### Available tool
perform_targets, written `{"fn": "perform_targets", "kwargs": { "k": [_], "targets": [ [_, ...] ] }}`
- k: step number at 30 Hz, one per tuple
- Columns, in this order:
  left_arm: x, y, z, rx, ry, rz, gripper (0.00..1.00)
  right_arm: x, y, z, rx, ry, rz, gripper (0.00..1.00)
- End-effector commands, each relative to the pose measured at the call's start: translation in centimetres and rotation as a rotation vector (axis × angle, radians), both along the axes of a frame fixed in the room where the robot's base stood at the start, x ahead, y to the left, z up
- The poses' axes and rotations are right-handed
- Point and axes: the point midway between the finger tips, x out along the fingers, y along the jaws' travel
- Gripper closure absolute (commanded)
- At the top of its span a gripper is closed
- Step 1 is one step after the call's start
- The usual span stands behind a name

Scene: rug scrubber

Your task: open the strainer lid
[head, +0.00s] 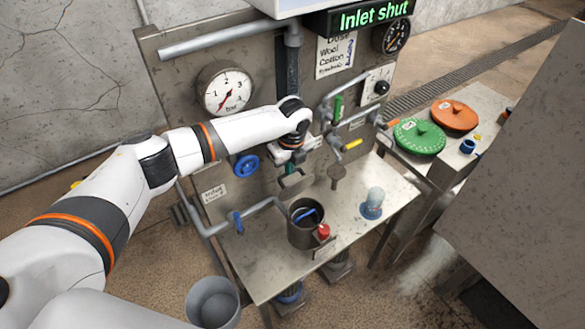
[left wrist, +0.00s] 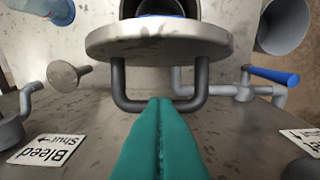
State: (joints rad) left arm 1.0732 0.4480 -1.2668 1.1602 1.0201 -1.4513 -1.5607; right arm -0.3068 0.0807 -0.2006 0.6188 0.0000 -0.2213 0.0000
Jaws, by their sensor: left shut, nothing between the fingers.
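The strainer pot (head: 293,238) stands on the metal bench, its mouth uncovered with something blue inside. In the left wrist view, a round grey lid (left wrist: 110,42) with a dark U-shaped handle (left wrist: 117,85) stands between the pot mouth (left wrist: 195,10) and my fingers, so the lid looks swung open. My left gripper (head: 289,168) is above and behind the pot, close to the panel. Its teal fingers (left wrist: 160,102) are shut and empty, their tips covering the middle of the handle bar. Whether they touch it I cannot tell. My right gripper is not in view.
The panel carries a pressure gauge (head: 227,92), a blue handwheel (head: 246,165) and pipes with coloured levers. A red knob (head: 323,231) sits at the pot's front. A clear bottle (head: 374,202) stands to the right. A sign (head: 375,17) reads "Inlet shut". A grey bucket (head: 211,302) is in front.

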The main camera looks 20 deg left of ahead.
Motion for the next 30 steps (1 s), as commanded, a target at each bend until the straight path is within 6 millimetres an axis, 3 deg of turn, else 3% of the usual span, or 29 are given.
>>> {"fn": "perform_targets", "kwargs": {
  "k": [14,19,30],
  "targets": [
    [0.4,0.6,0.1,0.001,0.001,0.000,1.00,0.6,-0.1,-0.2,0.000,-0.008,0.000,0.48],
    [0.3,0.4,2.5,0.000,-0.003,-0.002,1.00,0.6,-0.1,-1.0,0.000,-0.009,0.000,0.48],
    [-0.2,-0.2,9.8,0.000,-0.003,0.000,1.00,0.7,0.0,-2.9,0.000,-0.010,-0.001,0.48]
  ]
}}
